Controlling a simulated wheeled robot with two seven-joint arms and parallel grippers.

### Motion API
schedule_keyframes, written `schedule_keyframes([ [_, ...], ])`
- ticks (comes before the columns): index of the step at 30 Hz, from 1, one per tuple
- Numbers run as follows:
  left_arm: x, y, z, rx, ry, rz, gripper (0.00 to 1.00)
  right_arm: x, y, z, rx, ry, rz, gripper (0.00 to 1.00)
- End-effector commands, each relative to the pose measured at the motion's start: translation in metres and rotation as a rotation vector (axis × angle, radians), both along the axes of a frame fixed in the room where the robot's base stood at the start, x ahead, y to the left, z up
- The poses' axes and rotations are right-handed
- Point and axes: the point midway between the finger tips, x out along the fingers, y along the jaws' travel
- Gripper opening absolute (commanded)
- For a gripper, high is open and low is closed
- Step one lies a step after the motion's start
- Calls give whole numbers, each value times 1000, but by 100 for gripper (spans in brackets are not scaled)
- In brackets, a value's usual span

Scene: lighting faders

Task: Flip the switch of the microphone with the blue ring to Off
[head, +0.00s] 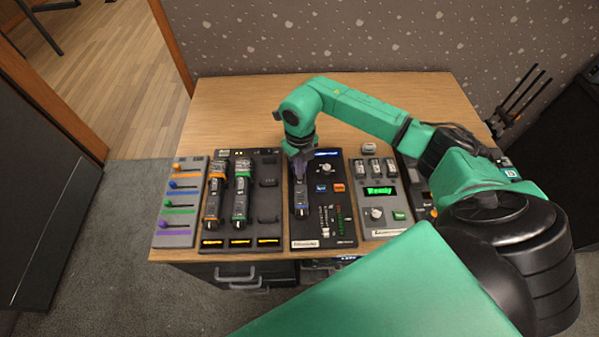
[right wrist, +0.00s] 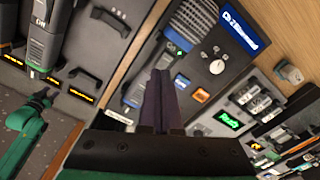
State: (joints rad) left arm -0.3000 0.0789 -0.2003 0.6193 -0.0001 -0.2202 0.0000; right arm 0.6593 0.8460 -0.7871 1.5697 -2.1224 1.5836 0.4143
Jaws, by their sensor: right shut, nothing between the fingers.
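The microphone with the blue ring (head: 301,205) lies on a dark panel in the middle of the desk. In the right wrist view its grey body (right wrist: 139,88) and the blue ring (right wrist: 179,40) show beside my fingers. My right gripper (head: 298,163) is shut and empty, pointing down over the upper part of this microphone. In the right wrist view its dark fingers (right wrist: 162,78) cover part of the body. I cannot make out the switch or its position, nor whether the fingers touch it. A green arm end with a dark tip, my left gripper (right wrist: 40,98), shows small.
Microphones with an orange ring (head: 213,195) and a green ring (head: 240,195) lie in the dock to the left. A fader panel (head: 181,205) is at far left. A grey box with a green "Ready" display (head: 379,191) stands to the right. The desk's back strip (head: 235,110) is clear.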

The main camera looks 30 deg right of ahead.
Motion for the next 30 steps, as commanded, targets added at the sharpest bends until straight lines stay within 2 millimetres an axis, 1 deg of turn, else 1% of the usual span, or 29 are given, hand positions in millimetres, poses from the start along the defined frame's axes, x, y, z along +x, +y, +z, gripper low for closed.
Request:
schedule_keyframes([
  [17,0,0,0,0,0,0,46,0,0,0,0,0,0,0],
  [30,0,0,-6,1,-1,0,46,0,0,-7,0,0,0,0],
])
